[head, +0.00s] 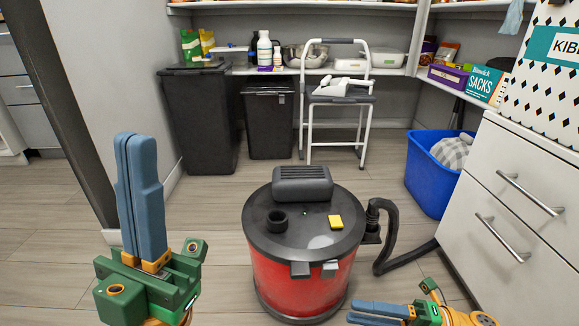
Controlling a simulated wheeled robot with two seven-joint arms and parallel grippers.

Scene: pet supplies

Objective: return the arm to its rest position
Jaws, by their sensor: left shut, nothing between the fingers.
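My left gripper (130,140) stands upright at the lower left of the head view, with its two blue fingers pressed together and nothing between them. It is to the left of the red vacuum and apart from it in the picture. My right gripper (352,312) is low at the bottom edge, right of the vacuum's base, with its blue fingers pointing left and lying side by side. No object shows between them. The bottom edge of the picture cuts off part of both arms.
A red canister vacuum (300,284) with a black hose (388,252) stands in the middle of the floor. A blue bin (428,182) and white drawers (518,205) are at right. Black bins (205,125), a step stool (340,101) and shelves stand behind. Floor at left is clear.

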